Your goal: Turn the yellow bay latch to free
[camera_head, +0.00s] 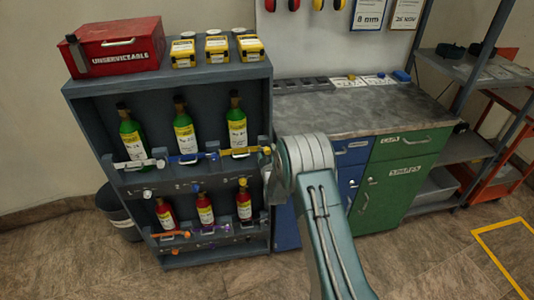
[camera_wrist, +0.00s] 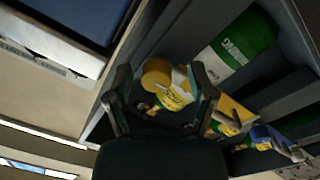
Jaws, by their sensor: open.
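The yellow bay latch (camera_head: 240,152) is a bar across the front of the right bay on the upper shelf, before a green bottle (camera_head: 237,125). In the wrist view, a yellow rounded knob with a labelled yellow part (camera_wrist: 172,92) shows between my fingers, and a yellow bar (camera_wrist: 236,112) lies beyond it. My gripper (camera_wrist: 160,72) is open, with one finger on each side of the knob. I cannot tell whether either finger touches it. In the head view my wrist hides most of the gripper, close to the rack's right edge.
A blue latch (camera_head: 188,158) and a white latch (camera_head: 140,164) cross the neighbouring bays. Small red bottles (camera_head: 205,210) stand on the lower shelf of the grey rack (camera_head: 90,150). A red box (camera_head: 118,48) sits on top. A workbench (camera_head: 365,108) stands close on the right.

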